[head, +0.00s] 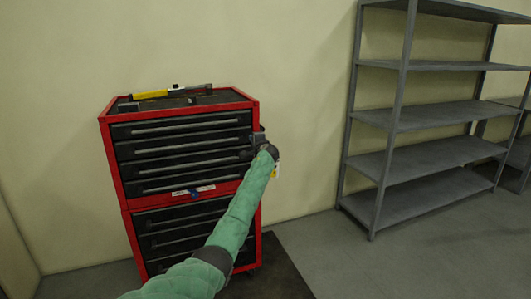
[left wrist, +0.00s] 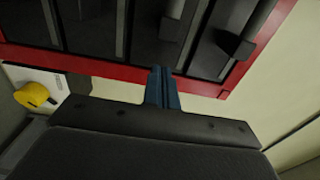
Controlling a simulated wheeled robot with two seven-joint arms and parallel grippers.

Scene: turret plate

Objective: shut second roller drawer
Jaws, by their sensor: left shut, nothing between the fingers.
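The red tool cabinet (head: 121,180) stands against the wall in the head view, an upper chest on a lower roller section with black drawers. In the roller section, the second drawer (head: 165,239) shows only at its left; my green left arm covers part of the front. I cannot tell how far it stands out. My left gripper (head: 259,136) is at the cabinet's upper right edge, beside the upper chest. In the left wrist view its blue fingers (left wrist: 162,88) are together and empty, in front of the red frame (left wrist: 90,66) and black drawer fronts (left wrist: 85,25). My right gripper is not in view.
A yellow-handled tool (head: 160,93) lies on top of the cabinet. A grey metal shelf unit (head: 408,120) stands to the right. Open floor (head: 315,240) lies between cabinet and shelves.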

